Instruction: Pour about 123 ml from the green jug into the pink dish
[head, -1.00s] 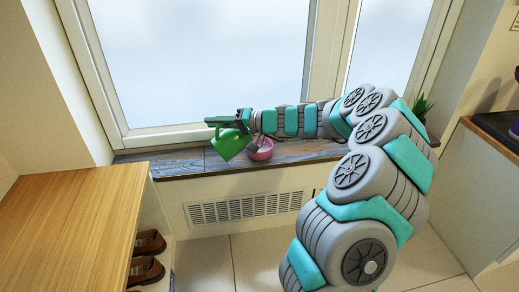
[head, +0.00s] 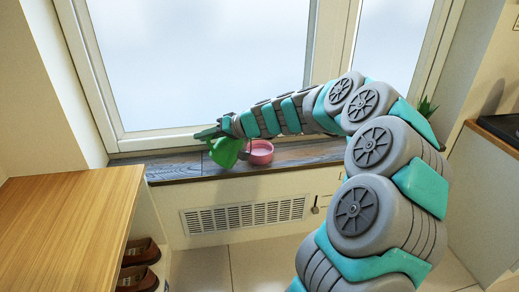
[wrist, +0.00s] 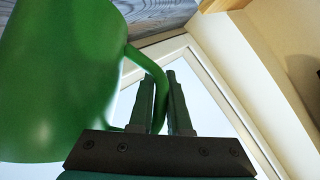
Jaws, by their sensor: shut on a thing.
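The green jug (head: 223,153) is held tilted, its mouth side leaning right towards the pink dish. The pink dish (head: 262,158) stands upright on the dark window sill, just right of the jug. My gripper (head: 207,133) is above and left of the dish. In the wrist view my gripper (wrist: 160,103) is shut on the handle of the green jug (wrist: 60,75). A small greyish patch shows between the jug and the dish; I cannot tell whether it is liquid or part of the jug. The dish's contents and the liquid level are not visible.
The dark sill (head: 310,153) is clear right of the dish. The window (head: 215,60) rises close behind. A wooden-topped shoe cubby (head: 65,215) with brown shoes (head: 140,252) stands at the left. A green plant (head: 427,107) is on the right end of the sill.

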